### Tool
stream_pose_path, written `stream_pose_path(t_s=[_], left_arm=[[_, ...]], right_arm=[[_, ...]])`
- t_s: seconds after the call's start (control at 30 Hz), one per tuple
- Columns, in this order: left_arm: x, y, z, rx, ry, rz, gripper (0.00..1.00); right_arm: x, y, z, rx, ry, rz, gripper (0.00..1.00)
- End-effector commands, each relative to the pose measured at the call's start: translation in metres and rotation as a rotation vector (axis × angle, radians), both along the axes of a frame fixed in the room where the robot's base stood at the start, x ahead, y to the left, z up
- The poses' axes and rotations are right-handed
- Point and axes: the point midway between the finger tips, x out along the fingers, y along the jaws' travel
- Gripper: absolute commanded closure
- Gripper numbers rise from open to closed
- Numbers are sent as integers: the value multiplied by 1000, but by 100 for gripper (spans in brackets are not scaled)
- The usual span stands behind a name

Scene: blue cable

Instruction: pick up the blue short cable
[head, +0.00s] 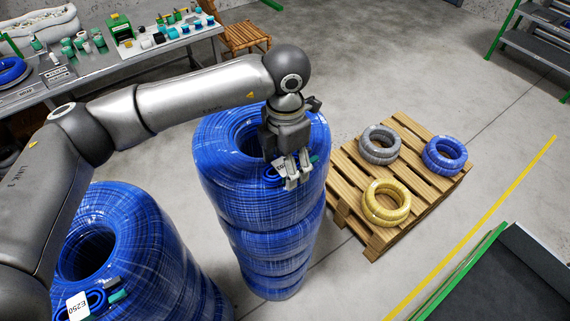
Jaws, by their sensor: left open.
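A small coiled blue short cable (273,172) with a teal end lies on the top rim of the tall stack of large blue coils (265,215) in the middle of the head view. My left gripper (294,180) is open and points down right over this cable, hiding part of it. I cannot tell whether its fingers touch the cable. A second small blue cable (95,299) with teal and dark ends and a white E250 tag lies on the left stack of blue coils (130,235). My right gripper is not in view.
A wooden pallet (400,170) on the right holds a grey coil (380,144), a blue coil (445,156) and a yellow coil (386,202). A metal workbench (120,65) with small parts stands at the upper left, near a wooden chair (244,35). The floor behind the pallet is clear.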

Motion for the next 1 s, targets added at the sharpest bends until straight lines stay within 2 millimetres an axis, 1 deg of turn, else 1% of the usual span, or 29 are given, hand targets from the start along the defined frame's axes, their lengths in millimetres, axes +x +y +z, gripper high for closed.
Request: stream_pose_path(t_s=[0.03, 0.4, 0.43, 0.77, 0.87, 1.0], left_arm=[[0, 0, 0, 0, 0, 0, 34], [0, 0, 0, 0, 0, 0, 82], [0, 0, 1, 0, 0, 0, 84], [0, 0, 2, -2, -1, 0, 84], [1, -1, 7, -2, -3, 0, 84], [1, -1, 20, -2, -5, -1, 84]], right_arm=[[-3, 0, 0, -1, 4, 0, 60], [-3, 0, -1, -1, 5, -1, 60], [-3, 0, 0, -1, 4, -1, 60], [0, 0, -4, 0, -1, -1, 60], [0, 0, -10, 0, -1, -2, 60], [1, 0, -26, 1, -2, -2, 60]])
